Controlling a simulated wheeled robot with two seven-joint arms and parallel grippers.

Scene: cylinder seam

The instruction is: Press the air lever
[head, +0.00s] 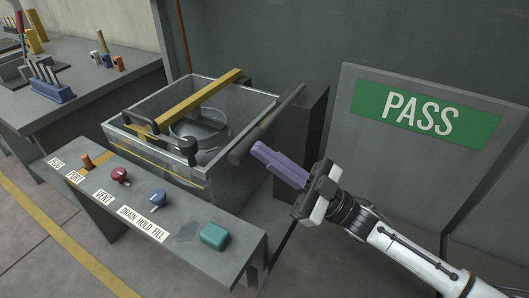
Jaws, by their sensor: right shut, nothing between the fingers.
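No part is readably marked as the air lever. A grey panel (190,245) in front of the water tank carries a small orange upright handle (88,161) at its left end, a red knob (120,175), a blue knob (157,198) and a teal block (214,236). A dark bar with a thick rounded end (240,153) slants along the tank's right side. My right gripper (258,148) has purple fingers, shut and empty. In the picture its tips lie close to the bar's end; I cannot tell whether they touch. My left gripper is not in view.
The glass-walled tank (183,180) holds a round part (198,130) under a yellow beam (200,97). A grey board with a green PASS sign (424,114) stands at right. A workbench (85,95) with tools is at upper left. Floor is open at lower left.

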